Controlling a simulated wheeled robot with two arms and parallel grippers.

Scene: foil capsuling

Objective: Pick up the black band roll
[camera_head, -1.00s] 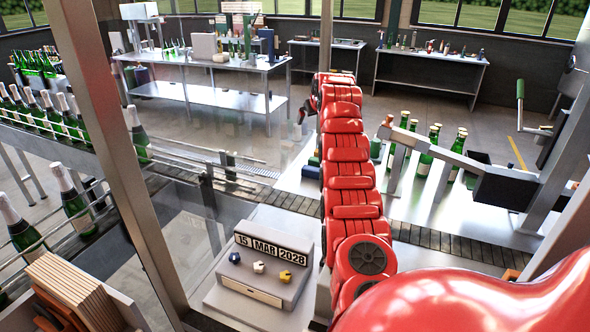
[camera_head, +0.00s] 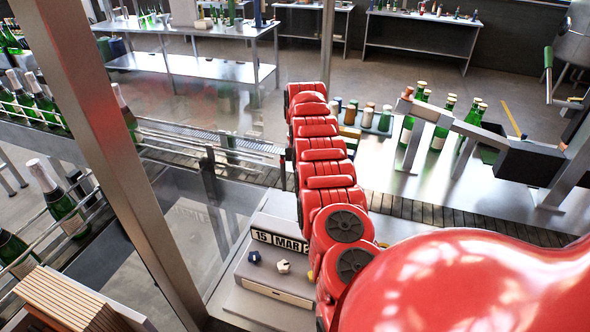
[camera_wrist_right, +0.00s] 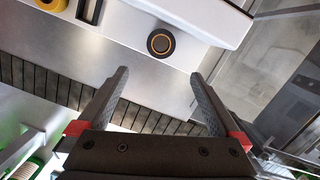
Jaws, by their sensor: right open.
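In the right wrist view, a small round black roll (camera_wrist_right: 160,42) with a thin orange ring and a dark centre shows end-on by the edge of a white housing (camera_wrist_right: 205,15). I take it for the black band roll. My right gripper (camera_wrist_right: 158,95) is open, with its two dark fingers apart and nothing between them. The roll appears beyond the fingertips, roughly centred between them in the picture. In the head view my red right arm reaches forward, and its gripper is hidden there. I cannot pick out the black roll in the head view. My left gripper is not in view.
A slatted conveyor (camera_wrist_right: 38,80) crosses below my right fingers. A yellow ring-shaped part (camera_wrist_right: 48,4) is at the upper left. In the head view, several coloured rolls (camera_head: 367,117) and green bottles (camera_head: 440,130) stand right of my arm. A date display box (camera_head: 275,265) is beside it.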

